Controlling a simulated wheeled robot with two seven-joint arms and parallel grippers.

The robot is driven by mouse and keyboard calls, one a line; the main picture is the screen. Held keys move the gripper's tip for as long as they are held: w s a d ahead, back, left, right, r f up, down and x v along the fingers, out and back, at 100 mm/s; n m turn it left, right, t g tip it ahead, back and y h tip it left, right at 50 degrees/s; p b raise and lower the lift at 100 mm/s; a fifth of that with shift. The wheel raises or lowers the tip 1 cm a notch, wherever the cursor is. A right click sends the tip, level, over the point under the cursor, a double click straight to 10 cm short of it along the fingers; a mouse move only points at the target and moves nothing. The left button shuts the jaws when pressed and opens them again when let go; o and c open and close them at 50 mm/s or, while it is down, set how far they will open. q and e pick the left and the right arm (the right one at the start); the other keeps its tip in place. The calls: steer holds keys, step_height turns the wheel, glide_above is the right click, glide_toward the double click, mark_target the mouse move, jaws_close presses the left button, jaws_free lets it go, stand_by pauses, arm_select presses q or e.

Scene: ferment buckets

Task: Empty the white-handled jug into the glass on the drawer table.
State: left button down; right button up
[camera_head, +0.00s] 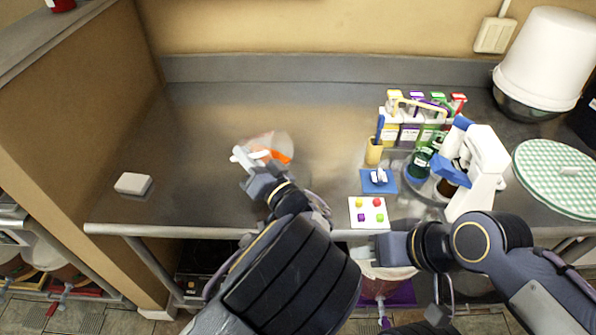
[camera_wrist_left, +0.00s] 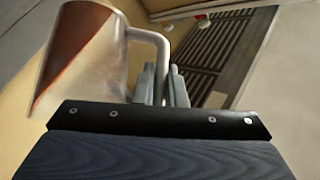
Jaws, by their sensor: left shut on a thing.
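The jug (camera_head: 280,142) is clear, with a white handle (camera_head: 241,158) and some orange-red contents. It is over the left-middle of the steel counter, and I cannot tell whether it touches the top. My left gripper (camera_head: 252,171) is shut on the handle. In the left wrist view the jug (camera_wrist_left: 88,58) looks tilted, and its handle (camera_wrist_left: 160,48) runs down between the fingers (camera_wrist_left: 161,84). My right gripper (camera_head: 362,252) is at the counter's front edge, and its jaw opening is unclear. I cannot pick out the glass or the drawer table.
A bottle rack (camera_head: 418,118), a blue-and-white device (camera_head: 478,170), a card with colored dots (camera_head: 367,212) and a checkered round lid (camera_head: 560,178) occupy the right side. A white bucket (camera_head: 545,60) stands at the back right. A small white block (camera_head: 133,184) lies left. The back-left counter is clear.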

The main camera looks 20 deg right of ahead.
arm_select(q)
steer(key=shift+s+d+f+m+t+y+b, duration=0.35)
steer(key=shift+t+b, duration=0.25)
steer(key=shift+b, duration=1.15)
steer(key=shift+s+d+r+m+t+b, duration=0.25)
steer(key=shift+d+r+m+t+b, duration=0.1)
steer(key=shift+d+t+b, duration=0.2)
steer(key=shift+s+d+r+m+t+b, duration=0.35)
steer(key=shift+m+t+b, duration=0.3)
steer(key=shift+b, duration=0.5)
steer(key=shift+s+d+r+m+t+b, duration=0.2)
steer(key=shift+d+m+t+b, duration=0.1)
steer(key=shift+m+t+b, duration=0.15)
steer(key=shift+s+d+r+m+t+b, duration=0.15)
steer(key=shift+d+m+t+b, duration=0.15)
steer(key=shift+t+b, duration=0.25)
